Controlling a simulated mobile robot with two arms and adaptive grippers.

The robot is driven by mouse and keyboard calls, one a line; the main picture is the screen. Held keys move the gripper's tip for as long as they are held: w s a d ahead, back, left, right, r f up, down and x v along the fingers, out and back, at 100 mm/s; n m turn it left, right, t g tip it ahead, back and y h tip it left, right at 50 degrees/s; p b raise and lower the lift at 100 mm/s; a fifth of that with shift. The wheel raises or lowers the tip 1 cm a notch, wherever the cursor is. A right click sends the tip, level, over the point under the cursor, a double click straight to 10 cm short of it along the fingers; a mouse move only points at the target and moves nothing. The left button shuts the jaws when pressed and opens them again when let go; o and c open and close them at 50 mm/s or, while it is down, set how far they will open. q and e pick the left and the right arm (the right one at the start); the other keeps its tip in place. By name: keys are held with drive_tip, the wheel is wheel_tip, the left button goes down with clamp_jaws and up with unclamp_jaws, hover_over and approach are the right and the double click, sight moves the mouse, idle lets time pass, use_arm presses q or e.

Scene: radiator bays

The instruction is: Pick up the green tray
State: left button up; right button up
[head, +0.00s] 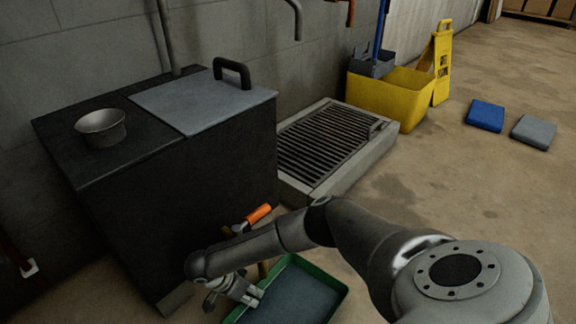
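The green tray (329,278) lies on the floor at the bottom centre, with raised green walls and a dark grey-blue inside. My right gripper (254,297) is at the tray's left side, with its fingers pointing right and overlapping the tray's left edge in the picture. Whether the fingers touch the tray, and how far apart they are, I cannot tell. The tray's near end runs off the bottom of the picture. My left gripper is not in view.
A black cabinet (190,200) with a metal bowl (101,128) stands left of the tray. An orange-handled tool (258,213) is behind my gripper. A floor grate (335,143), yellow bucket (390,98) and wet-floor sign (442,62) stand along the wall. Floor at right is mostly clear.

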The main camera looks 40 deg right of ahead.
drive_tip(key=shift+c, duration=0.3)
clamp_jaws()
drive_tip(key=shift+r, duration=0.3)
